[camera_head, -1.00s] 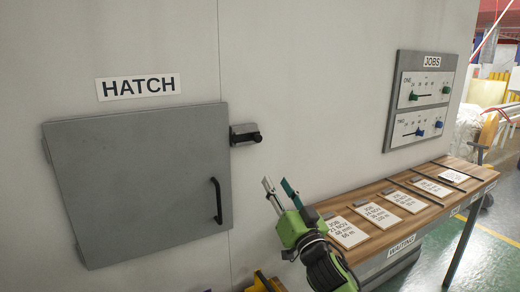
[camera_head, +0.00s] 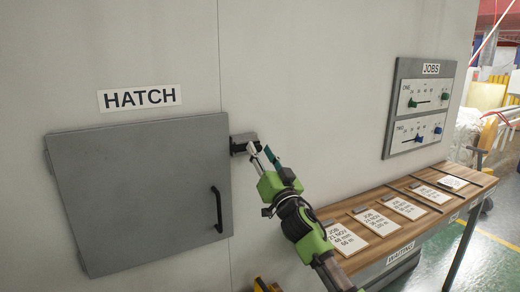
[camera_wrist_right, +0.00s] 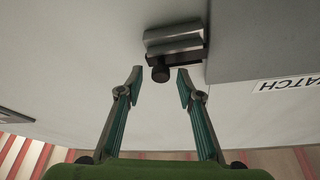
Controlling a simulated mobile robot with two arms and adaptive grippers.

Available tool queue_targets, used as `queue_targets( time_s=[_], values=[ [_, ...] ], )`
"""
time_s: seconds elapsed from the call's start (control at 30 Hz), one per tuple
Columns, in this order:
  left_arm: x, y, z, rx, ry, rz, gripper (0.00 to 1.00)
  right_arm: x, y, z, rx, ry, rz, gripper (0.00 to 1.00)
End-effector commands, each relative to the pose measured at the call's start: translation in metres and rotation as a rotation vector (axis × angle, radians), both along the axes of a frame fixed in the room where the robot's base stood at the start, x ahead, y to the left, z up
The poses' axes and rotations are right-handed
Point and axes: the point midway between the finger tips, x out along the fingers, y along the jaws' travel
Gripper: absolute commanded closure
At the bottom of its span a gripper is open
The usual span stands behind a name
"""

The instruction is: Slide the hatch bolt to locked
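The grey hatch door (camera_head: 140,190) is closed flat on the wall, with a black handle (camera_head: 217,208) on its right side. The hatch bolt (camera_head: 240,140) sits at the door's upper right edge; my gripper partly hides it in the head view. My right gripper (camera_head: 260,151) is at the bolt, its fingers open. In the right wrist view, which is upside down, the bolt's metal body (camera_wrist_right: 174,40) and dark round knob (camera_wrist_right: 160,73) show. The right gripper (camera_wrist_right: 160,76) has one fingertip on each side of the knob, with gaps. My left gripper is not in view.
A HATCH sign (camera_head: 139,97) is above the door. A JOBS panel (camera_head: 420,108) with sliders hangs on the right wall. Below it, a wooden bench (camera_head: 335,207) holds several job cards. The wall between bolt and panel is clear.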

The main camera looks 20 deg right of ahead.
Motion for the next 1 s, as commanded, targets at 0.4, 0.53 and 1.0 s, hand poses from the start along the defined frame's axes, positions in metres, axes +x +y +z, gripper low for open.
queue_targets(
  time_s=[0.4, 0.53, 1.0],
  values=[
    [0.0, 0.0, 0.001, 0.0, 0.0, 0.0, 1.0, 0.009, 0.002, 0.003, 0.0, 0.0, 0.002, 0.66],
    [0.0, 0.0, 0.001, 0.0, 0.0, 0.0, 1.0, 0.009, 0.002, 0.003, 0.0, 0.001, 0.002, 0.92],
    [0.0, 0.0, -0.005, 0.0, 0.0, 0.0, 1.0, 0.0, 0.042, 0.002, 0.004, -0.001, 0.004, 1.0]
  ],
)
